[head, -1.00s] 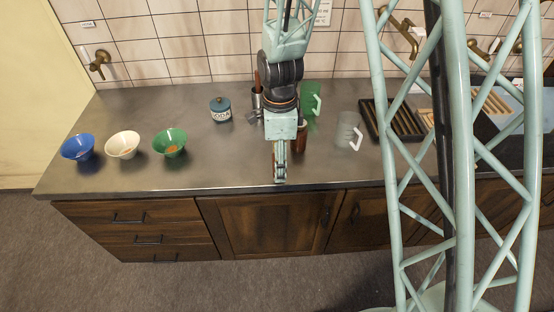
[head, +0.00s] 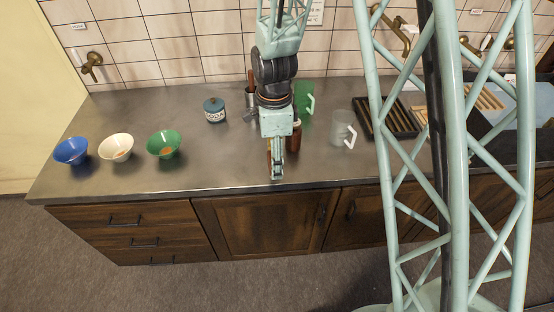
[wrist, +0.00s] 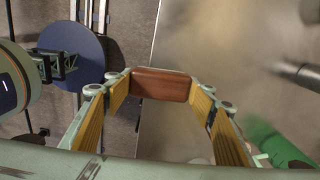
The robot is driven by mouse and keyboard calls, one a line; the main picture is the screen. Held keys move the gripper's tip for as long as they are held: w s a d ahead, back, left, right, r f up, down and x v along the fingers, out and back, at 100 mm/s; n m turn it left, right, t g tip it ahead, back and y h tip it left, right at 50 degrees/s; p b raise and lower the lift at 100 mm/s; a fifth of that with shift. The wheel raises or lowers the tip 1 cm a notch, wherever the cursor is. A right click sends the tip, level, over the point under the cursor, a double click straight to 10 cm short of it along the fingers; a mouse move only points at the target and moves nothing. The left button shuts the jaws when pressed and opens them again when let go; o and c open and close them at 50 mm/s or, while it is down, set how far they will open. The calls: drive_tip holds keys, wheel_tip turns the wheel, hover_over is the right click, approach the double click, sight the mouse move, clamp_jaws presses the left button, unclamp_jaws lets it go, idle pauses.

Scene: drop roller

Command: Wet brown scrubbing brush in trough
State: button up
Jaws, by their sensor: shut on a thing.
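My gripper (head: 277,172) hangs over the front part of the counter in the head view. In the wrist view its yellow-padded fingers (wrist: 160,88) are shut on a brown block (wrist: 160,84), which looks like the brown scrubbing brush. It lies crosswise between the fingertips; its bristles are not seen. In the head view the arm and fingers mostly hide it. The trough (head: 497,148) appears to be the dark-walled basin with a pale blue inside at the far right, partly behind my lattice column. My gripper is well left of it.
A brown bottle (head: 294,139), green mug (head: 305,98) and clear mug (head: 342,130) stand close right of the gripper. A dark slatted rack (head: 388,118) lies before the trough. A soda jar (head: 214,110) and bowls (head: 164,145) stand left. The counter's left front is clear.

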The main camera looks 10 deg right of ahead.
drive_tip(key=w+d+r+n+b, duration=0.1)
drive_tip(key=w+d+r+n, duration=0.5)
drive_tip(key=d+r+n, duration=0.1)
drive_tip(key=w+d+r+n+b, duration=0.1)
drive_tip(key=w+d+r+n, duration=0.6)
drive_tip(key=r+n, duration=0.3)
drive_tip(key=shift+w+d+r+n, duration=0.3)
drive_tip(key=shift+d+r, duration=0.35)
drive_tip(key=shift+r, duration=0.6)
drive_tip(key=shift+d, duration=0.15)
